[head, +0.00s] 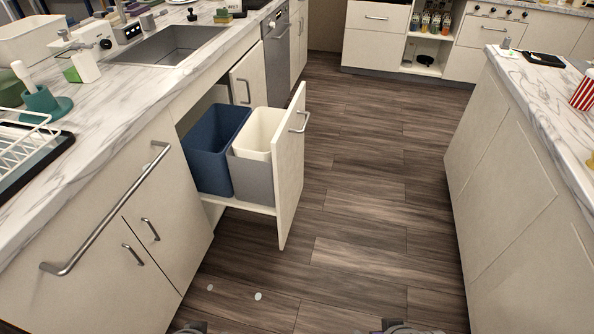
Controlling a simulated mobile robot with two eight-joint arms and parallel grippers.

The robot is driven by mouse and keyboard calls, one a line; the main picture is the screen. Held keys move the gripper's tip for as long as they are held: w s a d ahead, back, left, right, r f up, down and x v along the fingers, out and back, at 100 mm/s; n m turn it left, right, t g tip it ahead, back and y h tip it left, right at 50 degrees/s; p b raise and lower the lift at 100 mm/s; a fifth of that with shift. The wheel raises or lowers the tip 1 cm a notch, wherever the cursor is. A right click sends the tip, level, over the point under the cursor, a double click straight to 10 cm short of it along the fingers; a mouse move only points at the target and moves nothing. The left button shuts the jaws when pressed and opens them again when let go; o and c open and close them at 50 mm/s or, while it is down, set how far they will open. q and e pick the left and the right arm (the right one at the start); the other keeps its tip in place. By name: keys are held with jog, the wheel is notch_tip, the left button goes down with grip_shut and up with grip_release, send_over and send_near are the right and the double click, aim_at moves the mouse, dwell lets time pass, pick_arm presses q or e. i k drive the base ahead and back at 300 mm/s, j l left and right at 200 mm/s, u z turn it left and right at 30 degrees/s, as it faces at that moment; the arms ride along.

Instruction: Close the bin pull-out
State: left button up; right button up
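The bin pull-out stands open from the left counter in the head view. Its cream front panel (290,170) is well out over the floor, with a metal bar handle (301,121) near the top of its outer face. Behind the panel, a dark blue bin (213,150) and a cream bin with a grey lower part (252,178) stand side by side on the pull-out's shelf (237,204). Both bins look empty as far as I see inside. Neither gripper can be made out; only small dark parts, likely mine, show at the bottom edge.
The wood floor (350,215) is clear between the left counter and the island (510,190) on the right. A long towel bar (110,215) juts from the near left cabinet. Two small pale spots (258,296) show on the floor in front.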

aim_at(273, 188)
jog(key=i+j, duration=0.25)
jog(key=i, duration=0.15)
jog(key=i+j, duration=0.2)
jog(key=i, duration=0.15)
jog(key=i+j, duration=0.25)
jog(key=i, duration=0.15)
